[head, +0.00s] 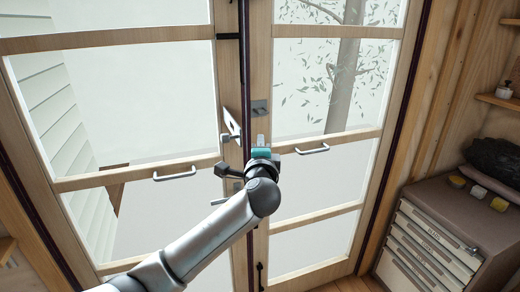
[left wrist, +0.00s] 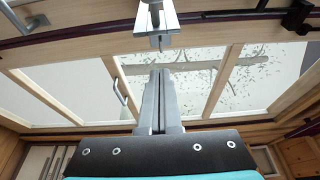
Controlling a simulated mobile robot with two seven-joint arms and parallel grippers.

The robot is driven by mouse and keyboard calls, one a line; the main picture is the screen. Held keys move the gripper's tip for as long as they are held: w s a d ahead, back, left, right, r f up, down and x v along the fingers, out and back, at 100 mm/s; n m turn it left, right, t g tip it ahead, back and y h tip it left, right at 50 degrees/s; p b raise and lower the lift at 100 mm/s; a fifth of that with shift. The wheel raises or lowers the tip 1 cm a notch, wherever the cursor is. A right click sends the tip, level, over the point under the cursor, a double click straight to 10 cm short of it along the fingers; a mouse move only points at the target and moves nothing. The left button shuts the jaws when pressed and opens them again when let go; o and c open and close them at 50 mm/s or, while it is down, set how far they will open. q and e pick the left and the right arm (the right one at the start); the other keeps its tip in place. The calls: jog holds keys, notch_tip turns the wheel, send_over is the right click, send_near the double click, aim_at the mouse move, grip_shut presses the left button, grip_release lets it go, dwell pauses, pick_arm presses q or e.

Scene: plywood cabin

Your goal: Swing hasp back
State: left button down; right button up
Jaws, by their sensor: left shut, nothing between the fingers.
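The hasp (head: 232,122) is a pale metal plate with a slot. It is on the left door's edge stile and stands out at an angle from the door, clear of the grey plate (head: 260,108) on the right door. My left gripper (head: 261,139) is shut and empty, just right of and below the hasp in the head view. In the left wrist view, the shut fingers (left wrist: 161,75) point up at the metal hasp fitting (left wrist: 157,20), with a small gap seen between them. My right gripper is not in view.
Door pull handles (head: 175,173) and (head: 312,149) stick out on both sides of my left gripper. Black bolts sit on the door edges, one above (head: 228,36). A drawer cabinet (head: 440,235) stands at the right. Space before the glass panes is clear.

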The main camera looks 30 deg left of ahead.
aim_at(225, 141)
pick_arm(q)
jog(key=a+p, duration=0.1)
jog(key=a, duration=0.3)
jog(key=shift+s+a, duration=0.1)
jog(key=shift+a, duration=0.05)
dwell(0.4)
jog(key=s+a+m+t+h+p, duration=0.1)
jog(key=s+a+h, duration=0.1)
jog(key=s+a, duration=0.1)
jog(key=shift+s+a, duration=0.5)
jog(key=shift+a, duration=0.05)
jog(key=shift+w, duration=0.15)
